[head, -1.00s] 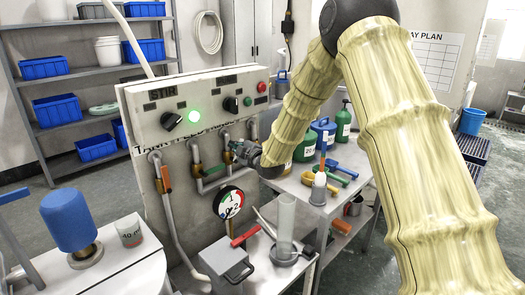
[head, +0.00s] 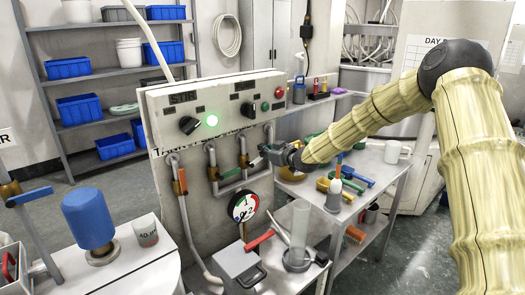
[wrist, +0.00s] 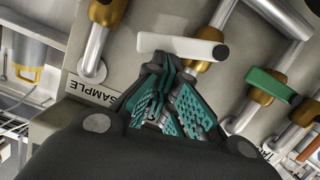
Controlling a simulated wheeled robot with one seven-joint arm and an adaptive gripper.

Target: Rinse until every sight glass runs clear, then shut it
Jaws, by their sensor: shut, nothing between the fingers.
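My gripper (head: 272,152) is shut and empty in front of the right end of the pipe panel (head: 165,115). In the wrist view its teal fingers (wrist: 165,95) point at a brass valve with a white lever (wrist: 182,46), close under the lever; whether they touch it I cannot tell. A green-handled valve (wrist: 270,84) and an orange-handled valve (wrist: 309,146) sit to its right. In the head view the orange handle (head: 182,180) and the green handle (head: 255,161) show on the panel. I cannot make out any sight glass clearly.
A "SAMPLE" label (wrist: 90,90) is on the panel. Below are a gauge (head: 243,207), a clear cylinder (head: 300,235) and a grey box (head: 238,265). A cart with bottles and tools (head: 375,170) stands right.

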